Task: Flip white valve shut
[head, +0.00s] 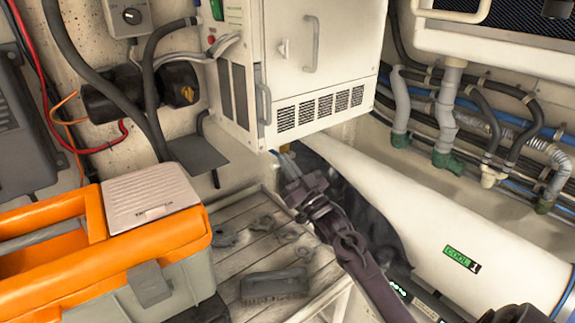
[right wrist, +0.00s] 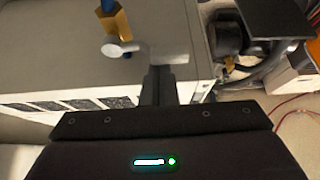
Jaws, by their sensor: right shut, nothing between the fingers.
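The white valve shows in the right wrist view as a pale lever (right wrist: 170,53) with a rounded end, beside a brass fitting (right wrist: 116,22) with a blue part above it. In the head view, the brass fitting (head: 284,148) is a small spot under the white cabinet's lower edge, and my gripper hides most of the valve. My right gripper (head: 290,167) is shut and empty, its tips close below the fitting. In the wrist view, its fingers (right wrist: 158,80) reach up to the pale lever; I cannot tell whether they touch it. My left gripper is not in view.
The white cabinet (head: 335,55) hangs just above my gripper. A white cylinder (head: 430,215) lies to the right. An orange-and-grey toolbox (head: 85,225) stands at the left. A slatted wooden surface (head: 262,250) holds small tools and a brush (head: 274,286). Hoses run along the right wall.

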